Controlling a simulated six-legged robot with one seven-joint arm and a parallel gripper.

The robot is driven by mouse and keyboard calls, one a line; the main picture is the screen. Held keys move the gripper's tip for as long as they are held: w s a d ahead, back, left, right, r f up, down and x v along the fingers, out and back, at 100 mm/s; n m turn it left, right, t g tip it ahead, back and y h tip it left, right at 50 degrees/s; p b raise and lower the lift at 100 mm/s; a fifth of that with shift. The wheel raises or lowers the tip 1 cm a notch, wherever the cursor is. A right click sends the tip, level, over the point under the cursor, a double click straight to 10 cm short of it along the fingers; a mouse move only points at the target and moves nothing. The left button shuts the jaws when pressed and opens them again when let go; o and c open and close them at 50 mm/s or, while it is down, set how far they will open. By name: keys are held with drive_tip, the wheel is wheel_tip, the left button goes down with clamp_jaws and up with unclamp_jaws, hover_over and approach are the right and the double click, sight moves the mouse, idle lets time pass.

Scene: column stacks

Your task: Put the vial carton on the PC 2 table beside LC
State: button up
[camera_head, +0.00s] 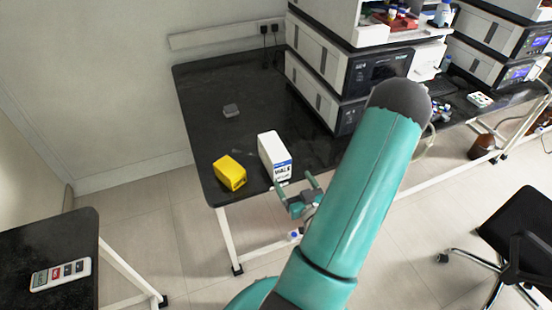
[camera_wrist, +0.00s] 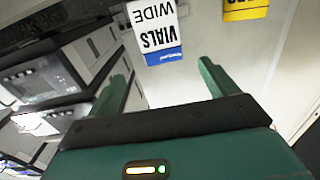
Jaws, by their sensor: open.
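The white vial carton (camera_head: 274,157) with a blue band stands upright near the front edge of the black table (camera_head: 200,100), left of the stacked LC instruments (camera_head: 330,75). In the wrist view the carton (camera_wrist: 157,30) appears upside down, reading VIALS WIDE, ahead of the gap between my fingers. My gripper (camera_head: 296,183) is open and empty just in front of the carton, at the table's front edge. In the wrist view my gripper's fingers (camera_wrist: 163,75) are spread, with no visible contact with the carton.
A yellow box (camera_head: 229,172) stands left of the carton; it also shows in the wrist view (camera_wrist: 245,8). A black chair (camera_head: 520,235) stands right.

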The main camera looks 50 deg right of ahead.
sight(284, 164)
drive_tip(key=shift+s+r, duration=0.1)
drive_tip(key=shift+s, duration=0.05)
drive_tip(key=x, duration=0.8)
drive_tip(key=shift+r, duration=0.1)
drive_tip(key=shift+a+r+x, duration=0.1)
drive_tip(key=shift+a+x, duration=0.05)
drive_tip(key=shift+x, duration=1.3)
drive_tip(key=shift+a+r+x, duration=0.15)
drive_tip(key=shift+x, duration=1.3)
drive_tip(key=c, duration=1.5)
drive_tip(key=shift+r, duration=0.1)
